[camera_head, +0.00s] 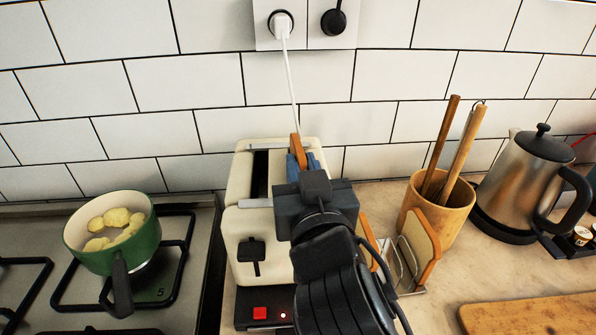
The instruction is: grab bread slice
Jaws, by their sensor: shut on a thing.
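A bread slice (296,148) stands upright at the toaster's right side, with only its brown crust edge showing. My gripper (302,163), with blue fingertips, is shut on it from above. My wrist and arm hide most of the slice, so I cannot tell how deep it sits in the right slot. The cream toaster (246,222) stands against the tiled wall, and its left slot looks dark and empty. Another bread slice (422,242) leans in a wire rack (408,276) to the right. Part of a further slice (368,238) shows beside my arm.
A green pot (130,255) with pale pieces inside sits on the stove (190,290) at left. A wooden utensil holder (450,212), a steel kettle (527,178) and a cutting board (530,316) are at right. A white cord (290,80) runs down behind the toaster.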

